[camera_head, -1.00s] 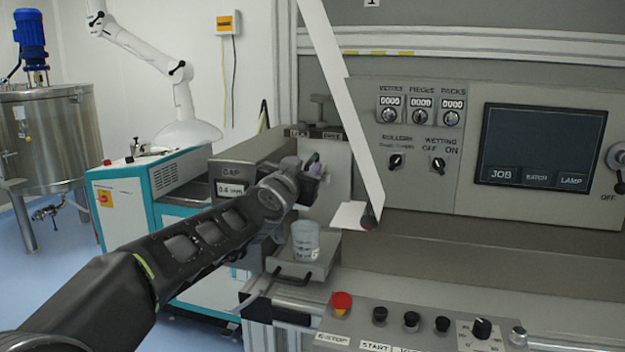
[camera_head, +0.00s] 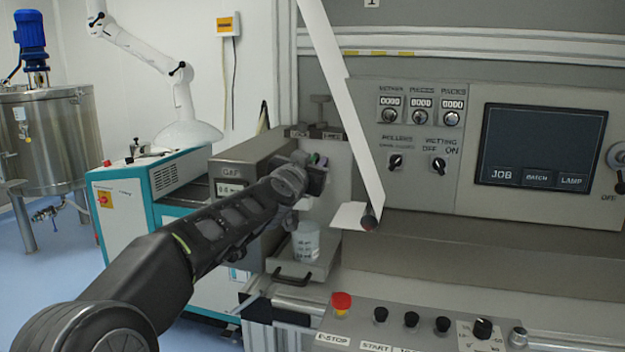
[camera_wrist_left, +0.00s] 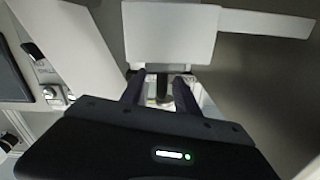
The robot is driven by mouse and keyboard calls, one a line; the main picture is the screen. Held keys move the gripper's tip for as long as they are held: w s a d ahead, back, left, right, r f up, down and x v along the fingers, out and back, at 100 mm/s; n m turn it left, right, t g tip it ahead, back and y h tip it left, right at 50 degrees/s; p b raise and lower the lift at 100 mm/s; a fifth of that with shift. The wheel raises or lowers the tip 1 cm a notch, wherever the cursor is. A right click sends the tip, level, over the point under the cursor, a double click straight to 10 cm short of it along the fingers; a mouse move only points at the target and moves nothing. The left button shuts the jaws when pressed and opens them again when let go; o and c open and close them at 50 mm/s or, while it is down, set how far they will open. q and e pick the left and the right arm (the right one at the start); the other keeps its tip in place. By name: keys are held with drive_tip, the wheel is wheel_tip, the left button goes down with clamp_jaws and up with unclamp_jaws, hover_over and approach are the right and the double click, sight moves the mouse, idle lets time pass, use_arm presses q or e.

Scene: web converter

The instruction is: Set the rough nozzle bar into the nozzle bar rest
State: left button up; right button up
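My left gripper (camera_head: 320,168) is at the machine's left end, in front of a pale upright plate (camera_head: 325,205) and above a clear beaker. Its two dark fingers (camera_wrist_left: 160,88) stand apart in the left wrist view. A small dark upright piece (camera_wrist_left: 161,84) shows between them, with lighter gaps on both sides. I cannot tell whether it is part of the rough nozzle bar. Neither the bar nor the nozzle bar rest can be made out for sure; the arm and gripper hide part of this area. My right gripper is not in view.
The beaker (camera_head: 306,243) stands on a small grey tray (camera_head: 318,272) below the gripper. A white web strip (camera_head: 345,105) slants down just right of it. The GAP housing (camera_head: 228,166) is to the left. A control panel with an E-stop (camera_head: 341,302) is in front.

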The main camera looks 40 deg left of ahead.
use_arm(q)
drive_tip(key=shift+c, duration=0.4)
clamp_jaws()
idle(0.9)
